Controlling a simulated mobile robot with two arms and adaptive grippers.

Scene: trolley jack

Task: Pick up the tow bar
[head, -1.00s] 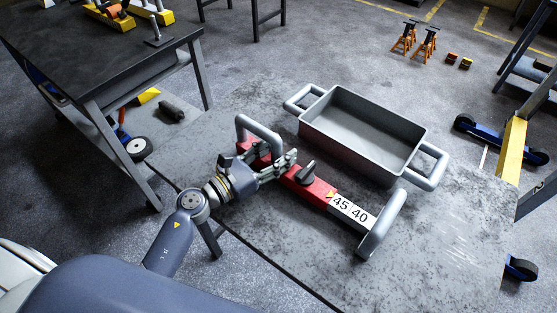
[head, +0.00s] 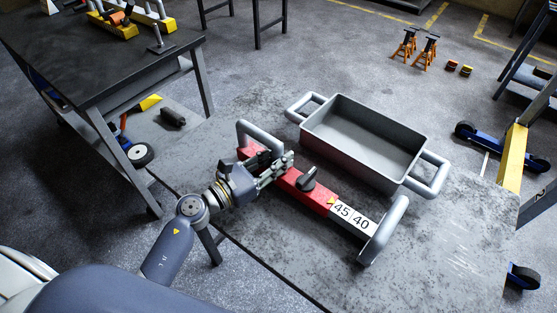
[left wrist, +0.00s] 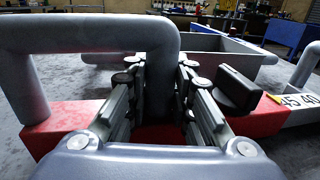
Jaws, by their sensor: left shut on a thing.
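The tow bar (head: 318,194) is a red and grey bar with a grey loop handle at each end, a black knob and a white label reading 45 and 40. It lies across the grey table, in front of the grey tray. My left gripper (head: 286,160) is shut on the leg of its far-left handle. In the left wrist view the fingers (left wrist: 158,85) close on both sides of this grey handle leg (left wrist: 160,75), above the red body (left wrist: 66,121). The fingers hide part of the red section. My right gripper is out of view.
The grey tray (head: 330,148) with two side handles stands close behind the bar on the grey table (head: 440,255). A dark workbench (head: 110,60) stands at the left. Orange stands (head: 404,47) are on the floor behind. The table's front right is clear.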

